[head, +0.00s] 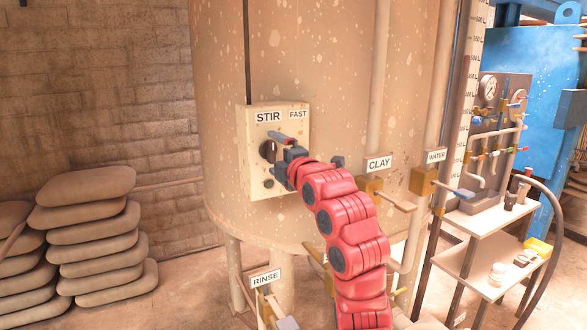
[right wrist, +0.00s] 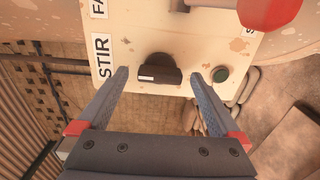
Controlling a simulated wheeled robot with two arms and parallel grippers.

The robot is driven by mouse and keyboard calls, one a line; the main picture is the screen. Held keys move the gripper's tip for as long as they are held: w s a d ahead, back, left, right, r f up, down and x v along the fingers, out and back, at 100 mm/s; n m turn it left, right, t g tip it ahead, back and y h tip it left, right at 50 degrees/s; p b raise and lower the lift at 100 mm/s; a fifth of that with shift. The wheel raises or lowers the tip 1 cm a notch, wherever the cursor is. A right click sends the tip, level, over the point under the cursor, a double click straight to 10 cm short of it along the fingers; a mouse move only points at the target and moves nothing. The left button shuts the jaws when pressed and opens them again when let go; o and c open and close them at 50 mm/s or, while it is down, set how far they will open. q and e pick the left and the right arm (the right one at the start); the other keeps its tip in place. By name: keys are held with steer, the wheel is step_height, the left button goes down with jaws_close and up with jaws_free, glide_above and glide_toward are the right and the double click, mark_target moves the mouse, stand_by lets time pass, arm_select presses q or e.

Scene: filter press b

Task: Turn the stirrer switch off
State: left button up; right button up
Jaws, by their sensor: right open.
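The stirrer switch is a black rotary knob with a white mark (right wrist: 158,70) on a cream control box (head: 257,185) labelled STIR. The box is on the front of the large tan tank, and the knob also shows in the head view (head: 267,151). My right gripper (head: 271,160) is at the box, partly covering it in the head view. In the right wrist view its open fingers (right wrist: 160,75) are on either side of the knob, with gaps on both sides. I cannot tell how far the fingertips are from the panel. My left gripper is out of view.
A red knob (right wrist: 268,12) and another black control (right wrist: 180,5) are on the same panel. CLAY (head: 379,163) and WATER (head: 436,156) valves are at right. Stacked sacks (head: 85,215) lie at left.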

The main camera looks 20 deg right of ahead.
steer(key=s+d+b, duration=0.3)
steer(key=s, duration=1.3)
steer(key=shift+b, duration=0.35)
steer(key=shift+d+f, duration=0.1)
